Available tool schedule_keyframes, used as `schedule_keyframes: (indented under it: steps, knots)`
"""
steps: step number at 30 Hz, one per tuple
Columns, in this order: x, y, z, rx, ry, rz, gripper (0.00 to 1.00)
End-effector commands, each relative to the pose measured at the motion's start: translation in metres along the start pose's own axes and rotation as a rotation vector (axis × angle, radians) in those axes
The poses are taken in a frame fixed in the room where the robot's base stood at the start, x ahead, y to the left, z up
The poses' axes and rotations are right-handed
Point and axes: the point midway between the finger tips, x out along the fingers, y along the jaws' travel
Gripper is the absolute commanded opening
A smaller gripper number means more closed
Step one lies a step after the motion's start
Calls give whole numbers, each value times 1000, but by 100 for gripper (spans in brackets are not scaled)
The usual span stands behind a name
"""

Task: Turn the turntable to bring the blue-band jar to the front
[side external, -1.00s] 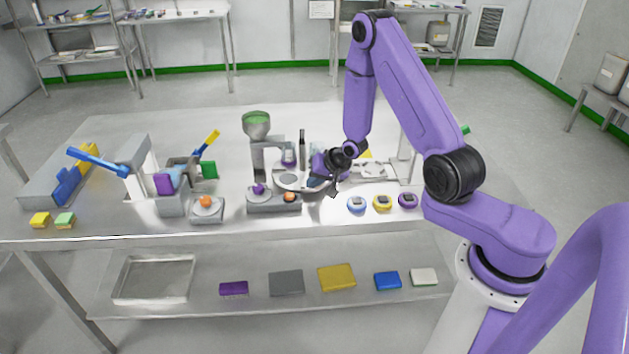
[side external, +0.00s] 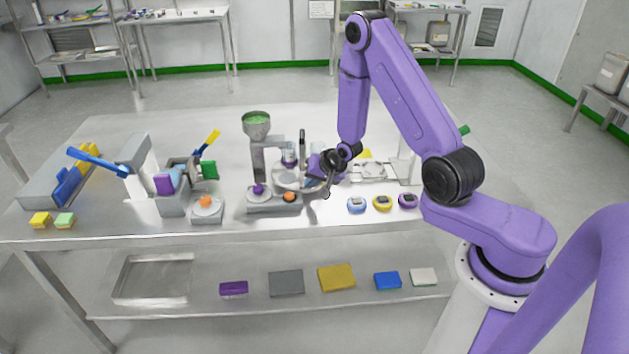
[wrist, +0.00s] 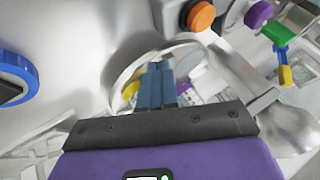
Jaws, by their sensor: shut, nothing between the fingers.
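The turntable (side external: 284,180) is a pale round disc with a raised rim on the steel table, partly covered by my gripper. In the wrist view its rim (wrist: 120,77) curves around my fingertips. My gripper (wrist: 158,68) is shut, with its blue-grey fingers together and pointing down inside the rim. In the side view my gripper (side external: 309,184) is over the right part of the disc. A yellow piece (wrist: 131,88) shows just left of the fingers. A jar-like thing with a purple part (side external: 289,158) stands at the back of the disc. I cannot make out the blue-band jar.
A dark post (side external: 303,145) stands behind.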

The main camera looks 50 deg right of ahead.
Motion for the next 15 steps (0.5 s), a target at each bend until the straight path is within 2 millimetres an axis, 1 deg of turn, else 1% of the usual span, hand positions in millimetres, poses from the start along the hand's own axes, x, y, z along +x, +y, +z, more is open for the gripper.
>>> schedule_keyframes:
  steps: [8, 15]
  knots:
    - [2, -6, 2, 42, 23, 22, 0]
    - [6, -16, 5, 121, 64, 64, 0]
